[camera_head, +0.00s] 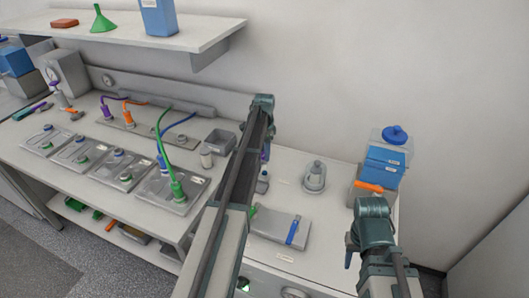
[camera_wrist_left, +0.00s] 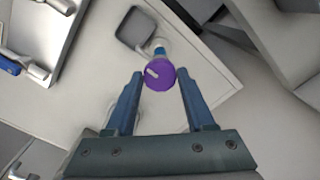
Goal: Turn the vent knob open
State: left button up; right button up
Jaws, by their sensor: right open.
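A round purple knob (camera_wrist_left: 159,76) with a short white mark on its face shows in the left wrist view. My left gripper (camera_wrist_left: 161,73) is open, with one finger on each side of the knob; I cannot tell whether either finger touches it. In the head view a bit of purple (camera_head: 265,154) shows beside my left arm, which hides most of that spot and the left fingertips. My right gripper (camera_head: 367,235) is open and empty at the front right. I cannot read the knob's open or shut position.
A clear-grey domed vessel (camera_head: 315,178) stands on the right bench. A flat grey case (camera_head: 275,226) lies near the front.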

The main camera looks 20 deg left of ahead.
pick_arm(q)
grip_shut()
jog(key=shift+n, duration=0.3)
jog(key=n, duration=0.3)
jog(key=shift+n, duration=0.3)
jog(key=n, duration=1.3)
jog(key=shift+n, duration=0.3)
